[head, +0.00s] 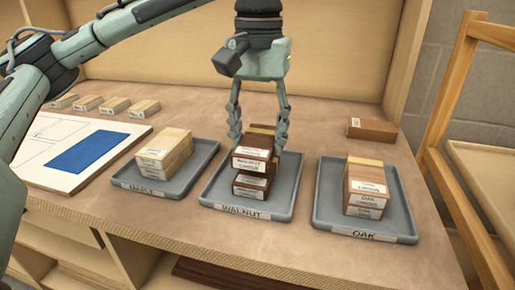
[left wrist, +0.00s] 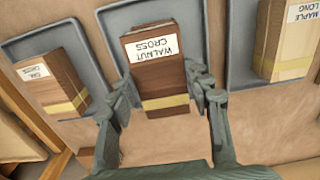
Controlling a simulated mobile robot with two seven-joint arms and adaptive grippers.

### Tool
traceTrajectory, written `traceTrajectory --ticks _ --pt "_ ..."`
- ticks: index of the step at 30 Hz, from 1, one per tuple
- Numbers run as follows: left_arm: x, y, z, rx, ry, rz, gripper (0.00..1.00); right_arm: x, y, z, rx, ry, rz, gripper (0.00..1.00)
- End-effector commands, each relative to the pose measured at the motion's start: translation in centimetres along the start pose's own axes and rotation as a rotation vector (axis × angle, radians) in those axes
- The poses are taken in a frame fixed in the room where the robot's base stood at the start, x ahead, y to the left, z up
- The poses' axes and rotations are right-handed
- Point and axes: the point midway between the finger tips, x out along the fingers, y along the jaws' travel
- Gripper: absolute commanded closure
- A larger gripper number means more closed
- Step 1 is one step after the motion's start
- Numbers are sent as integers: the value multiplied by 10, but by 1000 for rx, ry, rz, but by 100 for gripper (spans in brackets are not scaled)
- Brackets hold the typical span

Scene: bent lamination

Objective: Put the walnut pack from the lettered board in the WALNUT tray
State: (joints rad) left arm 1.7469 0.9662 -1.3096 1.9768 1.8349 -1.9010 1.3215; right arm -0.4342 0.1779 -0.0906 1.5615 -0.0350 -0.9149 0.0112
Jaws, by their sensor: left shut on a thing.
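My left gripper (head: 258,138) is shut on a dark brown walnut pack (head: 251,155) with a yellowish band and a white label reading WALNUT CROSS. The same pack shows between the fingers in the left wrist view (left wrist: 152,78). It is over the grey WALNUT tray (head: 287,180), above at least one other dark walnut pack (head: 249,188) in that tray. I cannot tell whether the held pack touches what is below it. At the left is a white board (head: 28,128) with a blue rectangle (head: 88,152); I can read no letters on it. My right gripper is not in view.
The grey MAPLE tray (head: 204,157) with pale packs (head: 165,153) stands left of the WALNUT tray. The OAK tray (head: 402,208) with brown packs (head: 367,187) stands right. A loose brown block (head: 372,129) lies behind it. Several small pale blocks (head: 115,105) line the back left.

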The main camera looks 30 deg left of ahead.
Motion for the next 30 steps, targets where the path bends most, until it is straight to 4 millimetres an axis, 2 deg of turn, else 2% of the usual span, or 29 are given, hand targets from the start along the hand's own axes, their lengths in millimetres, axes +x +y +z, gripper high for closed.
traceTrajectory --ticks 3,6,16,17,21,30 --pt "19 -1 0 -1 -2 -2 86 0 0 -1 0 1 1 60" --pt "28 -1 0 0 0 -1 86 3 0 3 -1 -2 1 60" --pt "32 -1 0 0 -1 -1 86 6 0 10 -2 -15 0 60" --pt "32 -1 0 0 -1 -1 50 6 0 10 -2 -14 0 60" --pt "32 -1 0 0 -1 -1 32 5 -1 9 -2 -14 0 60" --pt "31 -1 0 -1 0 0 30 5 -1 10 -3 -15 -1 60"
